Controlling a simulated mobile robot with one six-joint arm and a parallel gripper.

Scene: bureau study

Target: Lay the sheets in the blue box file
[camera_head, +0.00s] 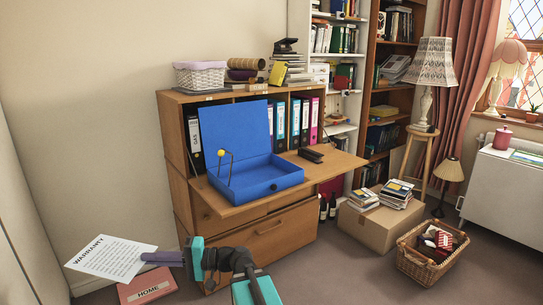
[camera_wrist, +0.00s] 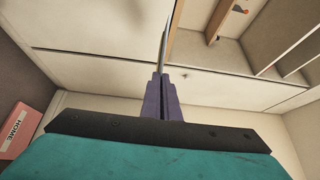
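A white printed sheet headed "WARRANTY" (camera_head: 108,258) is at the lower left of the head view. My gripper (camera_head: 146,257) is shut on its right edge. In the wrist view the sheet (camera_wrist: 163,48) shows edge-on, rising from between the purple fingers (camera_wrist: 161,95). The blue box file (camera_head: 262,178) is open on the bureau's drop-down flap, its lid standing up at the back. A raised wire clip with a yellow knob (camera_head: 222,154) stands at its left side. The visible part of its inside looks empty. My gripper is left of the box file, apart from it.
A red folder marked "HOME" (camera_head: 148,289) lies low, below the sheet; I cannot tell on what. A dark object (camera_head: 311,155) lies on the flap (camera_head: 333,166) right of the box. Upright binders (camera_head: 295,124) stand behind. A cardboard box (camera_head: 378,226) and wicker basket (camera_head: 430,264) stand on the floor.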

